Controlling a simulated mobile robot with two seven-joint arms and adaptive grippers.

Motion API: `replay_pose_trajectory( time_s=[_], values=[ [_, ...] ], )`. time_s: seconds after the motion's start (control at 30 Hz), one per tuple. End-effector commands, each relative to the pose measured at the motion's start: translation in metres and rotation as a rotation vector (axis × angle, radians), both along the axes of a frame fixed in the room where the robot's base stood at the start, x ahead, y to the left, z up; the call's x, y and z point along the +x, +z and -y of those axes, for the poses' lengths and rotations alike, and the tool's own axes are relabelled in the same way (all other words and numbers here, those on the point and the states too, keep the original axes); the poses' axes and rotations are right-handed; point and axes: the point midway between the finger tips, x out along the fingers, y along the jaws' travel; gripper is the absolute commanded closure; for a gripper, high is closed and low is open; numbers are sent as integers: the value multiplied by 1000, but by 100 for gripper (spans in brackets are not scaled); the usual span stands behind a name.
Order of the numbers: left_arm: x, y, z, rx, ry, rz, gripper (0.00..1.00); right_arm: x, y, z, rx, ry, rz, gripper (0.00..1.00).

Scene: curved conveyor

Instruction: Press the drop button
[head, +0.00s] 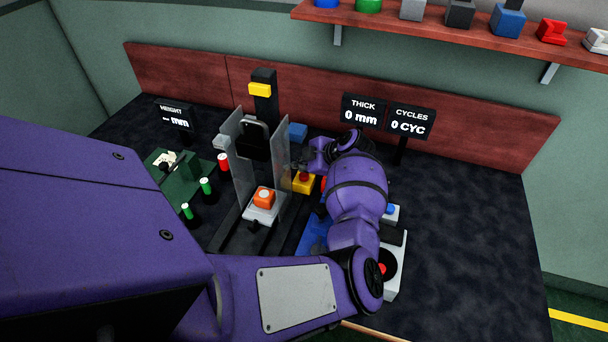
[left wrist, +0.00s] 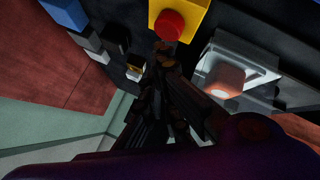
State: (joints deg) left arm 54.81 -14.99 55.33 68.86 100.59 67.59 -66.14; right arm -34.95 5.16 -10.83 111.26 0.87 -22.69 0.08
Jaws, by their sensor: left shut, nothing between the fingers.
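A red push button (head: 304,176) sits on a yellow box (head: 303,187), right of the clear guards. In the left wrist view the same red button (left wrist: 172,25) shows just beyond my fingertips. I see no label naming it the drop button. My left gripper (head: 313,165) is shut and empty, close beside this button. In the left wrist view its fingers (left wrist: 164,50) point at the button's lower edge; I cannot tell whether they touch it. My arm covers part of the area around the button. My right gripper is not in view.
An orange block (head: 264,196) lies on a grey plate between clear guards (head: 240,165). THICK (head: 362,109) and CYCLES (head: 411,120) displays stand behind. The table's right side is clear.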

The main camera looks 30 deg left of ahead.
Motion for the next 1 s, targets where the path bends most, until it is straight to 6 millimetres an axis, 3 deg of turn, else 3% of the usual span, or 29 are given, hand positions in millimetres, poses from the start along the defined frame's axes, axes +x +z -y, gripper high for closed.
replay_pose_trajectory(
  time_s=[1.0],
  values=[
    [0,-9,0,0,0,0,100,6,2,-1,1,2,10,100]
  ],
)
